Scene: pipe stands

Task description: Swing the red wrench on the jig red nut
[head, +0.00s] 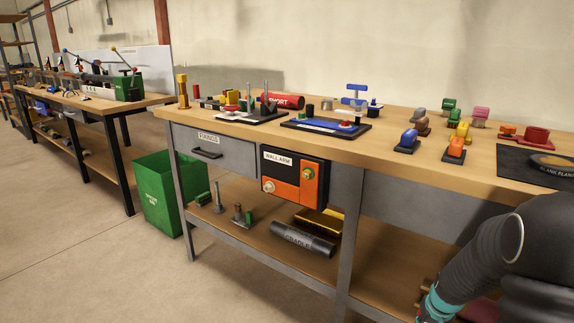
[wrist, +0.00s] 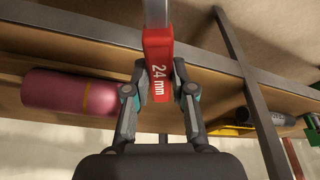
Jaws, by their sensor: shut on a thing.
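The red wrench (wrist: 160,58) shows in the wrist view as a red grip marked "24 mm" with a grey metal shank running out of the top of the picture. My gripper (wrist: 159,82) is shut on the red grip, with one finger on each side. The wrench's far end is out of the picture. In the head view my arm is at the lower right, below the bench top, and the wrench cannot be made out there. A blue plate on a dark base (head: 326,126) on the bench carries a small red part, but I cannot tell whether it is the jig red nut.
A pink cylinder (wrist: 68,92) lies on the lower shelf, left of my gripper in the wrist view. A dark pipe (head: 302,240) and a yellow tray (head: 322,221) lie further along. Bench legs and the table edge are close. A green bin (head: 166,190) stands on the floor.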

